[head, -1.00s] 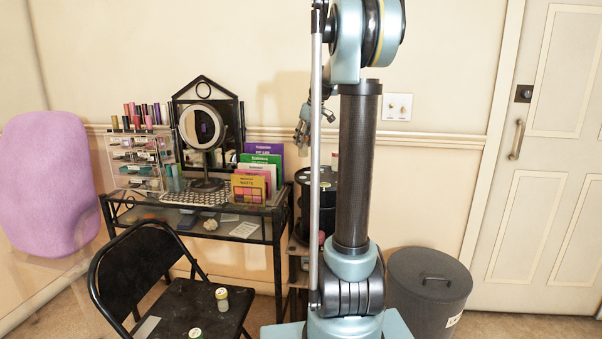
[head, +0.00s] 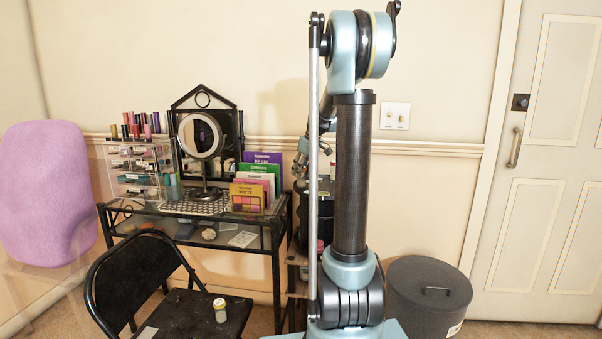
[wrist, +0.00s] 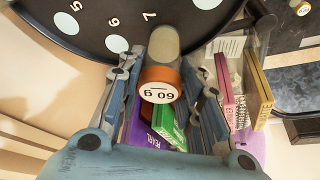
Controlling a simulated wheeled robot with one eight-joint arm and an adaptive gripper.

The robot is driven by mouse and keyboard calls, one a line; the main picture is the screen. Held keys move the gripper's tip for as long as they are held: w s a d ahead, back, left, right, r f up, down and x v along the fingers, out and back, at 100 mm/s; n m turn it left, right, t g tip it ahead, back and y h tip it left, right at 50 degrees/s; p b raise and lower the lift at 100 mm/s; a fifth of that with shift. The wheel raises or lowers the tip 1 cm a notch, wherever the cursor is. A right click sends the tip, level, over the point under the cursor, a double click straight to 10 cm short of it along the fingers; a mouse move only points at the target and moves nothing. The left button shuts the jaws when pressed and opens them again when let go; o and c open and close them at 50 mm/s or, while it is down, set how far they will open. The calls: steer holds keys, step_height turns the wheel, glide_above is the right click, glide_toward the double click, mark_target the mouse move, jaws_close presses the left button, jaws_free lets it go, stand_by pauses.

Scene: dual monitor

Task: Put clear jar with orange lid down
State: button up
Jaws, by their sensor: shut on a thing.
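The clear jar (wrist: 165,43) with its orange lid (wrist: 158,75), marked "60 g", is in the middle of the wrist view. My gripper (wrist: 162,82) is shut on it, one finger on each side. The lid faces the wrist camera and the clear body points away, overlapping the edge of a black round surface (wrist: 100,25) with numbered white discs. I cannot tell whether the jar touches that surface. In the head view my gripper is by the black round stand (head: 318,207), partly behind my arm; I cannot make out the held jar there.
Colored upright palettes (head: 258,185) stand on the desk (head: 140,208) left of the stand, close to my fingers. A ring-light mirror (head: 202,135) and a clear organizer (head: 138,170) are farther left. A small jar (head: 220,310) stands on the black chair (head: 180,318).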

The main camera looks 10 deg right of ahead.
steer(key=o, duration=1)
steer(key=shift+o, duration=0.2)
steer(key=v, duration=1.2)
steer(key=s+a+f+m, duration=0.1)
steer(key=s+f, duration=0.2)
steer(key=s, duration=0.5)
steer(key=s+a+f+m+g+h, duration=0.1)
steer(key=s+f, duration=0.3)
steer(key=s, duration=0.3)
steer(key=s+a+f+m, duration=0.1)
steer(key=s+f+m, duration=0.15)
steer(key=s, duration=0.55)
steer(key=s+f+m+h, duration=0.1)
steer(key=s+f+m, duration=0.1)
steer(key=s+f, duration=1.4)
steer(key=shift+s+f+m+h, duration=0.3)
steer(key=shift+s+m, duration=0.05)
steer(key=shift+s, duration=0.35)
